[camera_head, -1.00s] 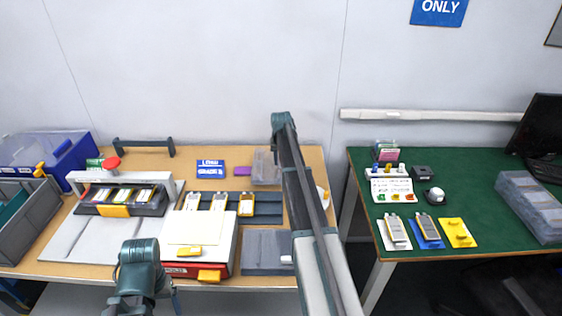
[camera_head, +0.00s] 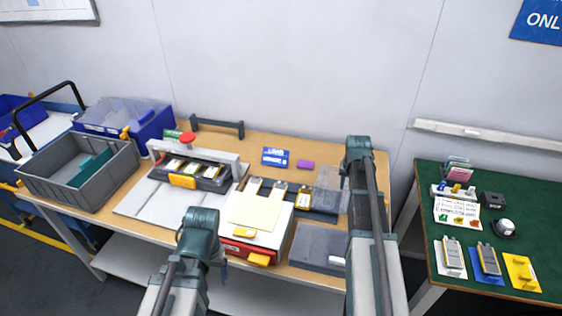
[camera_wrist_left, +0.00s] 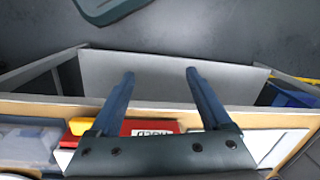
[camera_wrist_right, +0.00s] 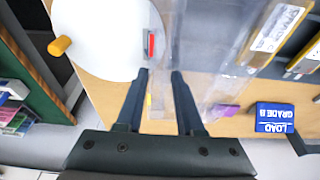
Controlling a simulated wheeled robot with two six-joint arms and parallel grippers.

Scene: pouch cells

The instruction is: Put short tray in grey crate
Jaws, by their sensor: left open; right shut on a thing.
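A clear, see-through tray (camera_head: 328,190) is at the right part of the wooden table, beside my right arm. It also shows in the right wrist view (camera_wrist_right: 205,45), where my right gripper (camera_wrist_right: 160,75) is shut on its wall; the clear plastic makes the exact grip hard to see. I cannot tell whether the tray touches the table. The grey crate (camera_head: 40,178) stands at the left end of the table with a teal piece inside. My left gripper (camera_wrist_left: 160,72) is open and empty, over the table's front edge. Arm links hide both grippers' fingers in the head view.
A white-and-red box (camera_head: 243,240), a dark rack of cells (camera_head: 213,183) and a blue bin (camera_head: 155,128) lie between the tray and the crate. A grey mat (camera_head: 315,250) is at the front right. A green table (camera_head: 440,190) stands further right.

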